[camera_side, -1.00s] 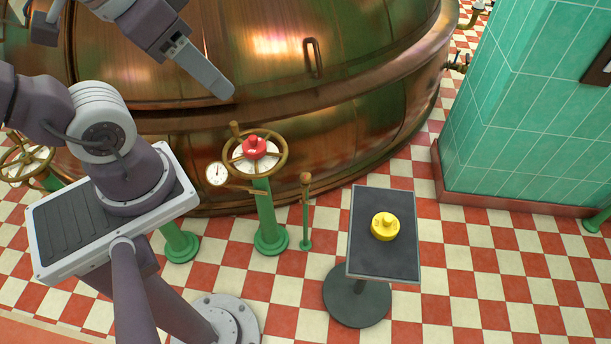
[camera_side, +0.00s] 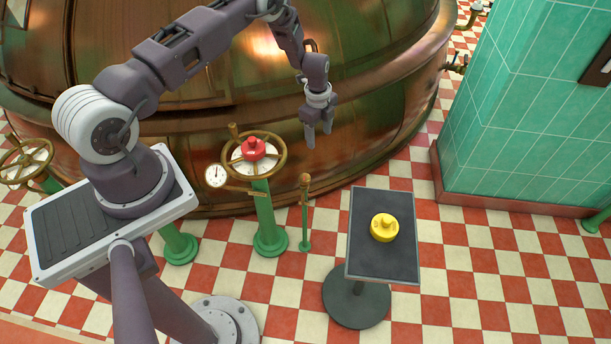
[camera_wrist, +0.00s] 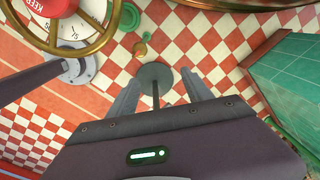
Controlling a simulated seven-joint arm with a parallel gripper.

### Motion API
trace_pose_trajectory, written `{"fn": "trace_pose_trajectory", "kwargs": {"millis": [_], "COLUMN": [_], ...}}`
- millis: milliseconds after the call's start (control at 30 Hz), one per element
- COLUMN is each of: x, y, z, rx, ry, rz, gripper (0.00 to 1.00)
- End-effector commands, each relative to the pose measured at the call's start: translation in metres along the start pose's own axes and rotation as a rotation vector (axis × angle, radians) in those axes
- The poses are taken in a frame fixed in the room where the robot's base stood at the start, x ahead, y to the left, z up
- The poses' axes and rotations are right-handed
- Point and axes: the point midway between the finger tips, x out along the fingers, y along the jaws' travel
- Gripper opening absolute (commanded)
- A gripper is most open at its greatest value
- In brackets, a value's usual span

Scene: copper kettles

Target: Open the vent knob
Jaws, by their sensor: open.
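A red knob (camera_side: 253,149) sits over a white dial at the centre of a brass handwheel (camera_side: 281,166) on a green pedestal. A yellow round knob (camera_side: 385,228) rests on a black-topped stand (camera_side: 379,266) at the right. I cannot tell which one is the vent knob. My gripper (camera_side: 318,143) hangs fingers down, open and empty, to the right of the handwheel and above and left of the yellow knob. In the wrist view, the red knob (camera_wrist: 50,7), partly lettered "KEEP", shows at the upper left, cut off. The yellow knob is not visible there between my fingers (camera_wrist: 160,82).
A large copper kettle (camera_side: 365,130) fills the back. A pressure gauge (camera_side: 216,175) sits beside the handwheel, and a thin brass-topped green post (camera_side: 305,215) stands right of it. A green tiled pillar (camera_side: 530,110) rises at the right. Checkered floor lies between.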

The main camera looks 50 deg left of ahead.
Motion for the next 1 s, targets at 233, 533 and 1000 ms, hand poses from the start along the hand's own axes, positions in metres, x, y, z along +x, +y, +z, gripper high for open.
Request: {"fn": "trace_pose_trajectory", "kwargs": {"millis": [233, 533, 1000], "x": [0.107, 0.161, 0.176], "y": [0.046, 0.051, 0.051], "z": [0.02, 0.021, 0.02], "rx": [0.195, 0.203, 0.2], "ry": [-0.005, -0.007, -0.004], "rz": [0.062, 0.064, 0.064], "gripper": [0.59, 0.59, 0.47]}}
